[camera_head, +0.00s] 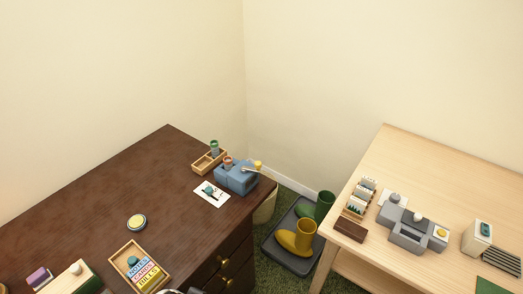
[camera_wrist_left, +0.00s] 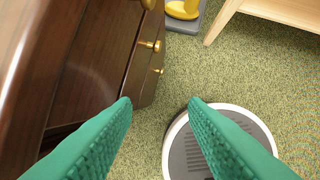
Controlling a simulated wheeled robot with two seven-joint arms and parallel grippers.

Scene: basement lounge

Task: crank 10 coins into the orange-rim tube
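A blue machine (camera_head: 236,178) with a crank arm ending in a yellow knob (camera_head: 258,164) stands near the far right corner of the dark desk. A small tube with an orange-red rim (camera_head: 227,161) shows at its back left; whether it sits in the machine or behind it I cannot tell. A green-rimmed tube (camera_head: 214,147) stands in a wooden tray (camera_head: 201,166) behind. Coins are too small to make out. My left gripper (camera_wrist_left: 160,104) is open and empty, with green fingers, over the floor beside the desk drawers, far from the machine. My right gripper is not in view.
The dark desk (camera_head: 110,205) also holds a white card (camera_head: 212,194), a round tin (camera_head: 137,222) and a box of labelled blocks (camera_head: 139,266). A boot tray (camera_head: 286,256) lies between the desk and a pale table (camera_head: 390,150) bearing a grey machine (camera_head: 409,229).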

